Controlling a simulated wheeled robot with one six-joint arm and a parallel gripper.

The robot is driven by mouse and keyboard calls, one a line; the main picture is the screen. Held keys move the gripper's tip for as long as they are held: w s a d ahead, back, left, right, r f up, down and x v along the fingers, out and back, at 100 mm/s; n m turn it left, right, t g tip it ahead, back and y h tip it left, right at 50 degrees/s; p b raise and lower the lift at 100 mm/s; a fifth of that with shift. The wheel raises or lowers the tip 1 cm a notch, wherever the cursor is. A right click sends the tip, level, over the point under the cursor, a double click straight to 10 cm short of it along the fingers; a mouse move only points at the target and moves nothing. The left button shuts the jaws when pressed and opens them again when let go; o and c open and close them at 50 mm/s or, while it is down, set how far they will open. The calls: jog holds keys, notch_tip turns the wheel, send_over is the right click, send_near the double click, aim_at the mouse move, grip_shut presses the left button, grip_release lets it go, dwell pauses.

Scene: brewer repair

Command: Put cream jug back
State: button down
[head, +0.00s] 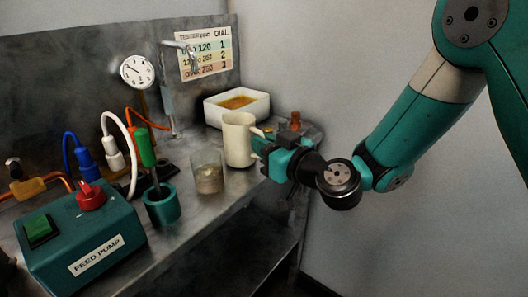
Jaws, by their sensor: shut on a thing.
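The cream jug (238,139) is a cream-white upright vessel near the right end of the grey bench. Its handle side faces right, toward my gripper (264,146). My gripper reaches in from the right and is shut on the jug at that side. The fingertips are partly hidden, and I cannot tell whether the jug's base touches the bench.
A glass beaker (208,172) stands just left of the jug. A white tray (262,107) with amber contents is behind it. A teal cup (162,205), the feed pump box (80,240), hoses and a gauge (138,71) are left. Bare bench (215,212) lies in front.

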jog(key=shift+f, duration=0.2)
jog(key=c, duration=1.2)
grip_release()
jog(key=shift+r, duration=0.1)
jog(key=shift+r, duration=0.2)
jog(key=b+v, duration=1.2)
jog(key=b, duration=0.1)
jog(key=shift+b, duration=0.3)
